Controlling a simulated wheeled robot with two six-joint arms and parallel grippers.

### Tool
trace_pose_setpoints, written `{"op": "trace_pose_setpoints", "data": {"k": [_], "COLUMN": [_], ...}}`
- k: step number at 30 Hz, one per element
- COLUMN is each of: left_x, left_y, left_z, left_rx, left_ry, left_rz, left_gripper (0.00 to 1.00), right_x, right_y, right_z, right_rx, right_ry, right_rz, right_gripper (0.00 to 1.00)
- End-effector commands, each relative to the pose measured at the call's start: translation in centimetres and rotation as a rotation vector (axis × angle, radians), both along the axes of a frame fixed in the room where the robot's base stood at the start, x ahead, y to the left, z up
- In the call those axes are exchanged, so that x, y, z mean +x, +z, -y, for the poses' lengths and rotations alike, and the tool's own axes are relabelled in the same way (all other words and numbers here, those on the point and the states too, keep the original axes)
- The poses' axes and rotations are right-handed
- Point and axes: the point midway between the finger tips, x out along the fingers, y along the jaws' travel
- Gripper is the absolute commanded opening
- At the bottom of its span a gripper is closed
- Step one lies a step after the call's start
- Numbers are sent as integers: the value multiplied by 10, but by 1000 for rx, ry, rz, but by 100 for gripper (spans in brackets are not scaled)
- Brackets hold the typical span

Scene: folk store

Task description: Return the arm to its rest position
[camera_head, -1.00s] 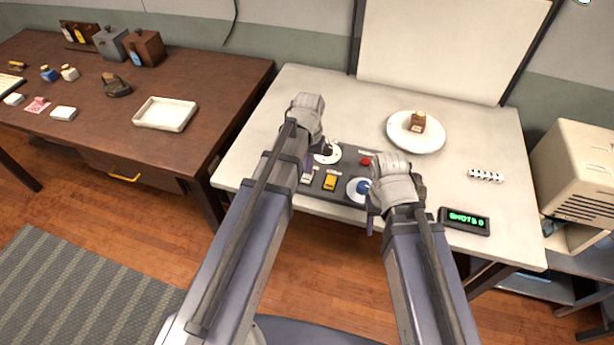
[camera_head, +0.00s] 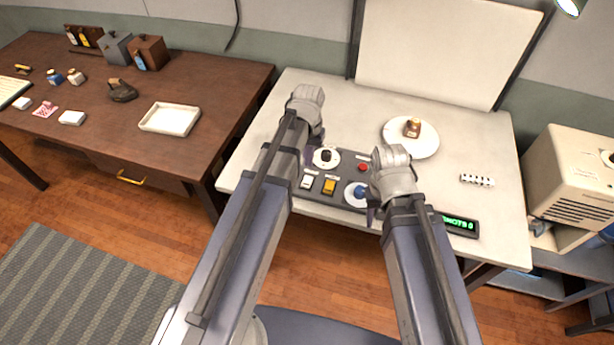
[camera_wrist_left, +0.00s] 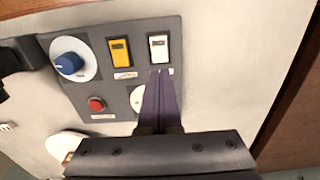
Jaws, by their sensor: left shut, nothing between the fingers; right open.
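My left gripper (camera_head: 311,155) is above the left side of the dark control panel (camera_head: 345,193). In the left wrist view its purple fingers (camera_wrist_left: 160,88) are shut together with nothing between them, tips near the white switch (camera_wrist_left: 158,47). They cover part of the black knob's white dial (camera_wrist_left: 137,98). The yellow switch (camera_head: 329,187) and red button (camera_head: 363,167) also show on the panel.
A white plate (camera_head: 397,148) with a small brown block stands behind my right arm. A dark wooden table (camera_head: 120,150) with a white tray (camera_head: 170,130) is left.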

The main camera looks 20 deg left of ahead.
Motion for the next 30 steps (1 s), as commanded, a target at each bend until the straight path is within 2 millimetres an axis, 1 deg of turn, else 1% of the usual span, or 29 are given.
{"op": "trace_pose_setpoints", "data": {"k": [1, 2, 10, 12, 14, 17, 18, 21, 24, 27, 30], "left_x": [0, 0, 0, -5, -17, -51, -66, -100, -126, -140, -144], "left_y": [7, 8, 6, 6, 6, 6, 6, 7, 7, 8, 8], "left_z": [0, 0, 0, 4, 15, 45, 56, 79, 94, 102, 105], "left_rx": [0, 0, 0, 2, 8, 31, 41, 66, 86, 100, 105], "left_ry": [0, 0, 0, -8, -32, -101, -132, -202, -255, -287, -298], "left_rz": [0, 0, 0, -2, -6, -16, -21, -30, -35, -39, -40], "left_gripper": [0, 0, 0, 0, 0, 0, 0, 0, 0, 0, 0], "right_x": [0, 0, 0, 0, 0, 0, 0, 0, 0, 0, 0], "right_y": [7, 7, 6, 6, 6, 6, 6, 6, 6, 6, 6], "right_z": [0, 0, 0, 0, 0, 0, 0, 0, 0, 0, 0], "right_rx": [0, 0, 0, 0, 0, 0, 0, 0, 0, 0, 0], "right_ry": [0, 0, 0, 0, 0, 0, 0, 0, 0, 0, 0], "right_rz": [0, 0, 0, 0, 0, 0, 0, 0, 0, 0, 0], "right_gripper": [50, 50, 50, 50, 50, 50, 50, 50, 50, 50, 50]}}
